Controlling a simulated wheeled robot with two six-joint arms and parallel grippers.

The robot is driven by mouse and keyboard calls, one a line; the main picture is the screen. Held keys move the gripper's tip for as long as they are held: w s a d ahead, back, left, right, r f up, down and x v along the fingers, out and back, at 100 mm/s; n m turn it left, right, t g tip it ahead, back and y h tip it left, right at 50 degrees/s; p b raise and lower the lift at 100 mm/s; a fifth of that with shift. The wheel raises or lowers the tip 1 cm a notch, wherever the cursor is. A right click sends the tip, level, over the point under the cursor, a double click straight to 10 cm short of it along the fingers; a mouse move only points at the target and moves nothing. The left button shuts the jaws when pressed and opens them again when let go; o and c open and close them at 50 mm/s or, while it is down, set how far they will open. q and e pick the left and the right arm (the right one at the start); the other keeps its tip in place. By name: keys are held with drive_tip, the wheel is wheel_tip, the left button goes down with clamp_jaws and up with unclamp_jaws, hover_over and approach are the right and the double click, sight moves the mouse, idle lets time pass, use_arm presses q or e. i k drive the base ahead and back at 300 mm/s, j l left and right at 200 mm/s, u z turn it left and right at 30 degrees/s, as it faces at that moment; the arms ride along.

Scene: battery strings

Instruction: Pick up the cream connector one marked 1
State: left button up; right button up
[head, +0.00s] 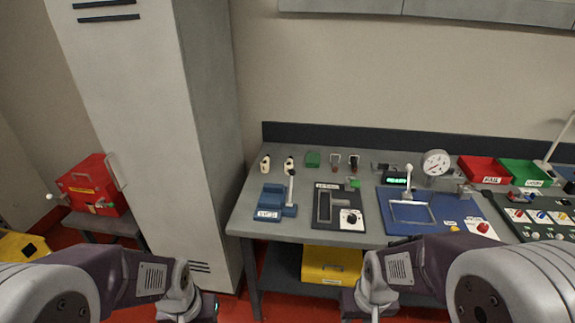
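Two small cream connectors stand at the back left of the workbench in the head view: a left cream connector (265,164) and a right cream connector (289,163). Each has a dark part on it. Their numbers are too small to read, so I cannot tell which is marked 1. My two arms come in at the bottom edge, low in front of the bench and well away from the connectors. The grippers' fingertips are below the picture and do not show.
A blue fixture with a lever (270,200) stands just in front of the connectors. A green block (312,159) is to their right. A dark panel (323,207) and a blue board (440,211) lie farther right. A tall grey cabinet (165,120) rises left of the bench (243,215).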

sight(264, 163)
drive_tip(key=i+u, duration=0.25)
drive_tip(key=u, duration=0.2)
drive_tip(key=i+l+u, duration=0.15)
drive_tip(key=u, duration=0.25)
drive_tip(key=i+l+u, duration=0.2)
drive_tip(key=u, duration=0.25)
drive_tip(key=i+l+u, duration=0.25)
drive_tip(key=u, duration=0.2)
